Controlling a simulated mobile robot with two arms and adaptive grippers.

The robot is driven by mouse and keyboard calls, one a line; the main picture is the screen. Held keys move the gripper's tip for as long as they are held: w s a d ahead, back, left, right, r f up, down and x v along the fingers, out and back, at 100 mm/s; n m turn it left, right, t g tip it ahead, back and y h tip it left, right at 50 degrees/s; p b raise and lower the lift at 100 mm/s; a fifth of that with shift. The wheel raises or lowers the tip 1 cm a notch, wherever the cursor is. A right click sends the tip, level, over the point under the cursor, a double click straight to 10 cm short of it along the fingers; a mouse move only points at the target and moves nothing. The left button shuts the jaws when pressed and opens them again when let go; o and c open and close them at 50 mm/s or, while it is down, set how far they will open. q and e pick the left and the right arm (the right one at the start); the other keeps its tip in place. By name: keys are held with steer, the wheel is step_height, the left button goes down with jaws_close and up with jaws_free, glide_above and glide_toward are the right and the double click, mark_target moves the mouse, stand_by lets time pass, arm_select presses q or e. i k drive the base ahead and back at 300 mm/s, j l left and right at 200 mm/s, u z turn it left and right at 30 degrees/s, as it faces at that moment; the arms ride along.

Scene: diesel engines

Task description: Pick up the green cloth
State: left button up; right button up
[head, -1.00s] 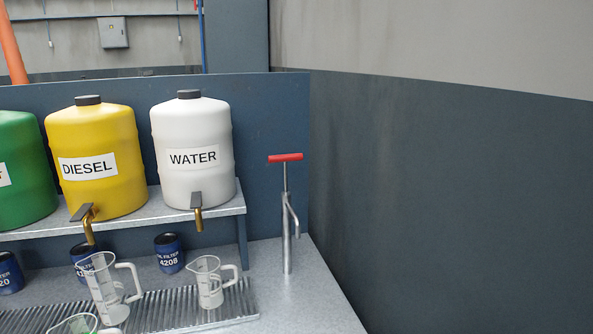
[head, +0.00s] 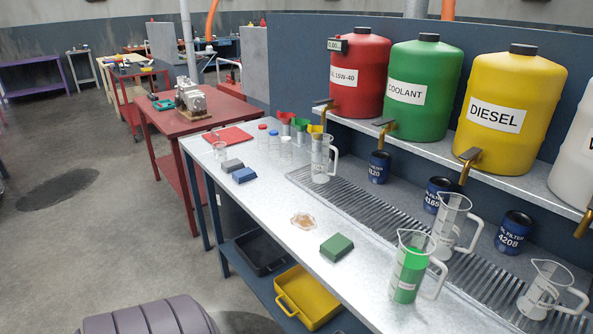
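In the head view, a folded green cloth (head: 337,247) lies flat on the light grey bench top (head: 285,220), near its front edge. A jug with green liquid (head: 408,275) stands to its right, and a small clear dish with amber contents (head: 303,221) lies to its left. The cloth looks uncovered and nothing touches it. Neither of my grippers is in view.
A grey cloth (head: 232,166) and a blue cloth (head: 244,175) lie farther left on the bench. Clear jugs stand near the ribbed drain grate (head: 375,237). A yellow tray (head: 308,297) sits on the shelf below. Open floor (head: 90,240) lies left.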

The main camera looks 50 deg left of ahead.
mark_target(336, 246)
steer(key=u, duration=1.4)
